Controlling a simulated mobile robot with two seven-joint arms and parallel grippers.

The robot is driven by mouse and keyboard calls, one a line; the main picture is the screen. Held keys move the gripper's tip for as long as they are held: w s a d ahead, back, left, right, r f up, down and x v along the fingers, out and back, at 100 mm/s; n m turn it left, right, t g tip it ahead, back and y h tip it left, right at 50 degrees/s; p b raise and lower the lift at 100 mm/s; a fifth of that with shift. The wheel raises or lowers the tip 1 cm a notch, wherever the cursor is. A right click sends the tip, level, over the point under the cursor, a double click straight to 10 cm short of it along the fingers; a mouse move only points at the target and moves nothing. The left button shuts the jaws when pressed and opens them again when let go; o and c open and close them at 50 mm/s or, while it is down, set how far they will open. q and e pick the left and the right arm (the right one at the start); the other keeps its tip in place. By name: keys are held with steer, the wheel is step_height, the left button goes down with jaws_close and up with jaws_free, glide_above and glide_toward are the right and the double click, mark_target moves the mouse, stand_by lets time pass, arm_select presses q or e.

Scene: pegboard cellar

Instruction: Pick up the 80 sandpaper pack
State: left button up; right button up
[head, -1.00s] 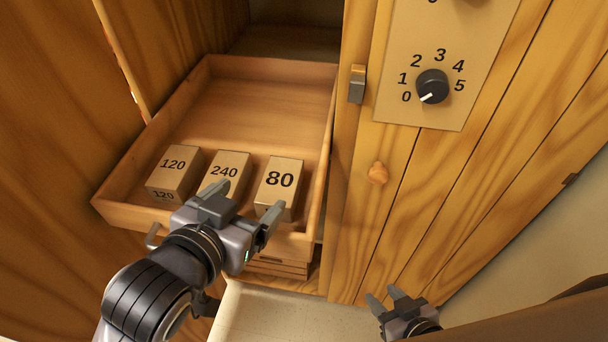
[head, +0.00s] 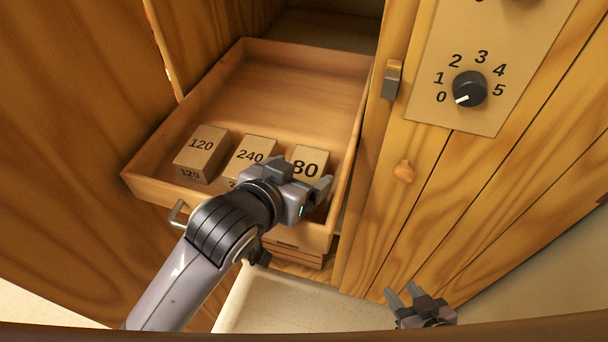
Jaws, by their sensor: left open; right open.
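The 80 sandpaper pack (head: 309,158) is a tan block with a black 80 on top, at the right of the front row in the open wooden drawer (head: 150,189). Its lower part is hidden behind my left gripper. My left gripper (head: 304,178) is open over the drawer's front, right at the 80 pack in the picture; whether its fingers touch the pack I cannot tell. The 240 pack (head: 252,152) stands left of it, partly covered by my gripper. The 120 pack (head: 203,146) is further left. My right gripper (head: 403,294) is open and empty, low at the right.
The drawer's rear is empty. The drawer has a metal handle (head: 178,214).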

arm_select(q)
steer(key=shift+w+d, duration=0.1)
steer(key=c, duration=0.9)
steer(key=shift+c, duration=0.2)
